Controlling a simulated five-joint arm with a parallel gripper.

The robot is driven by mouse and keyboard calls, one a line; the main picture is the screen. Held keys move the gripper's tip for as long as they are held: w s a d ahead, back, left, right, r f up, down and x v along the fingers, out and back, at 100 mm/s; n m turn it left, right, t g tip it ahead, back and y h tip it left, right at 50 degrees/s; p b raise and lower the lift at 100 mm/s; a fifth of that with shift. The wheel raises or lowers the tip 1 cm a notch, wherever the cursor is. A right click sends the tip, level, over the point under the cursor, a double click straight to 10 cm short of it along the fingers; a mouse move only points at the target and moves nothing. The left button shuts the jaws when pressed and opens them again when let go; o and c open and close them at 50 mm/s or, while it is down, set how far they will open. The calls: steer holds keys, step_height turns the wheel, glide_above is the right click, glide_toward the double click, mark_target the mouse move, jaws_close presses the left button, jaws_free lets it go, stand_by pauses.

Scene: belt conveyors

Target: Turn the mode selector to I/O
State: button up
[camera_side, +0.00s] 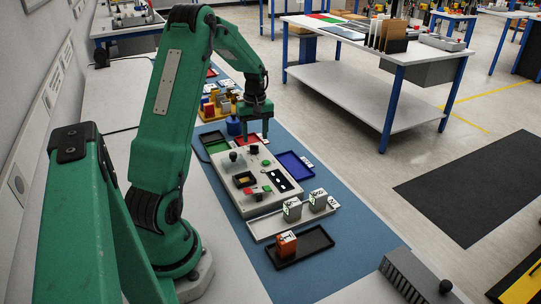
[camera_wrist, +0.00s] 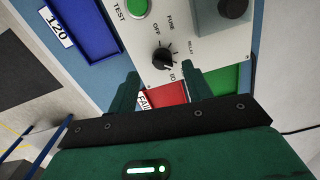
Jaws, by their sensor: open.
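The mode selector (camera_wrist: 162,59) is a black knob on the light panel (camera_wrist: 205,45), with OFF, FUSE, RELAY and I/O lettered around it. I cannot tell for sure which label it points to. My gripper (camera_wrist: 161,76) is open, its two green fingers apart, with the selector just beyond the fingertips and roughly centred between them. In the side view my gripper (camera_side: 257,135) points down over the far end of the panel box (camera_side: 262,205), just above the selector (camera_side: 254,150). It looks empty.
A green TEST button (camera_wrist: 137,8) and a black ball-topped knob (camera_wrist: 232,8) flank the selector. Blue (camera_wrist: 85,28), red (camera_wrist: 165,92) and green (camera_wrist: 220,82) trays lie beside the panel. Grey blocks (camera_side: 292,210) and an orange block (camera_side: 286,243) sit in trays nearer the camera.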

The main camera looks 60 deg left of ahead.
mark_target(254, 148)
steer(key=shift+s+f, duration=0.15)
steer(key=shift+f, duration=1.9)
steer(key=c, duration=1)
